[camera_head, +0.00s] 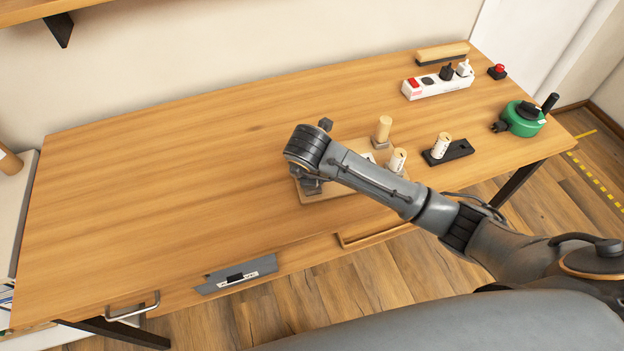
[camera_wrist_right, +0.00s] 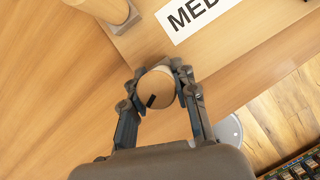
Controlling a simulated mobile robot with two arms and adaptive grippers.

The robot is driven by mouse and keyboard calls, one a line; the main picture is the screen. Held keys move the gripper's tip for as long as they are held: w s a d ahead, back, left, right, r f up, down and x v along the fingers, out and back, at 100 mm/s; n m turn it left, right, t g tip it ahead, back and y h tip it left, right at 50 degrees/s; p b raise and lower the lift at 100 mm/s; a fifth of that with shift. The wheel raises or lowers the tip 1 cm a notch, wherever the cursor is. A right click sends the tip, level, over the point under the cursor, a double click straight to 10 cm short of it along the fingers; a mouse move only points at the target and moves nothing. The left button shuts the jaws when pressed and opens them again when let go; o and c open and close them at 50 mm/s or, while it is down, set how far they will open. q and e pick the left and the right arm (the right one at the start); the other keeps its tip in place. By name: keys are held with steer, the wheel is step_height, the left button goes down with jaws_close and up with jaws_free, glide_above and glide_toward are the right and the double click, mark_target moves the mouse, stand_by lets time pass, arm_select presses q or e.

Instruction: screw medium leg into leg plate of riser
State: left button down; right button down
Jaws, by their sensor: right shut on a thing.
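The riser board (camera_head: 322,195) lies on the table, partly hidden under my right arm. It carries a white label reading "MED" in the right wrist view (camera_wrist_right: 190,17). A wooden leg (camera_head: 384,128) stands upright on a grey plate at its far edge. My right gripper (camera_wrist_right: 158,88) is shut on a round wooden leg (camera_wrist_right: 163,82), seen end-on with a black mark on its end. That gripper is over the board's near left part in the head view (camera_head: 312,186). Whether the held leg touches a plate is hidden. My left gripper is not in view.
A labelled leg (camera_head: 397,160) stands at the board's right; another (camera_head: 441,145) stands in a black holder (camera_head: 460,151). The table's left half is mostly clear.

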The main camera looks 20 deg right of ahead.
steer(key=shift+m, duration=0.6)
steer(key=shift+f+m+g+h+b, duration=0.1)
steer(key=shift+m+g+h+b, duration=0.2)
steer(key=shift+m+h+b, duration=0.4)
steer(key=shift+m, duration=0.7)
steer(key=shift+m+g+h, duration=0.3)
steer(key=shift+m+g, duration=0.1)
steer(key=shift+m, duration=0.7)
